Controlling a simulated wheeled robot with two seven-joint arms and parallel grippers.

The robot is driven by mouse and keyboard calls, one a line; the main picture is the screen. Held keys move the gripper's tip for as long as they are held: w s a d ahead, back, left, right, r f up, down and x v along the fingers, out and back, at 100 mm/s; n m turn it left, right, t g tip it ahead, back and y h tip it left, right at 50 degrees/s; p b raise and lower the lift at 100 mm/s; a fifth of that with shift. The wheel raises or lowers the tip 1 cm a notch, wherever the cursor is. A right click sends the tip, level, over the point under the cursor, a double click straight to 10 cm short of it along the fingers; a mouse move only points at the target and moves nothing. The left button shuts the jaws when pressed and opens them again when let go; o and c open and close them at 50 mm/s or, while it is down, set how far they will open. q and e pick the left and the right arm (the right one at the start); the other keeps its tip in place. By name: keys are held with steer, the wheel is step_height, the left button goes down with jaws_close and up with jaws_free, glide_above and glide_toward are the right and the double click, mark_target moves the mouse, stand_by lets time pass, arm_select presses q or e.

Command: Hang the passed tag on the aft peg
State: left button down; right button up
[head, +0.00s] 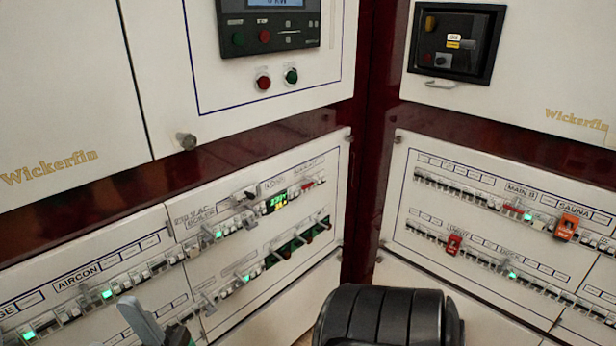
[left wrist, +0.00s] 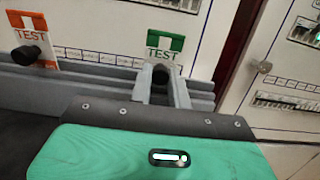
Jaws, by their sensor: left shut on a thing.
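A green-and-white tag lettered TEST (left wrist: 166,42) is at the fingertips of my left gripper (left wrist: 160,80) in the left wrist view. The two grey fingers are shut on the dark knob at its lower edge. The tag is upright, in front of a white panel; I cannot tell whether it touches the panel. An orange-and-white TEST tag (left wrist: 28,28) with a black knob is to its left. In the head view, part of a grey finger of my left gripper (head: 142,320) shows at the bottom left. I cannot make out the aft peg. My right gripper is not in view.
White breaker panels stand left (head: 90,270) and right (head: 500,220), meeting at a dark red corner (head: 365,150). Rows of switches and small levers stick out from them. A round knob (head: 187,141) protrudes below the upper left cabinet. An orange device (head: 567,227) sits on the right row.

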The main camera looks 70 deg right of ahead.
arm_select(q)
steer(key=s+a+r+p, duration=0.2)
steer(key=s+r+p, duration=0.2)
steer(key=r+p, duration=0.1)
steer(key=shift+s+r+p, duration=0.3)
steer(key=shift+r, duration=0.5)
stand_by(0.4)
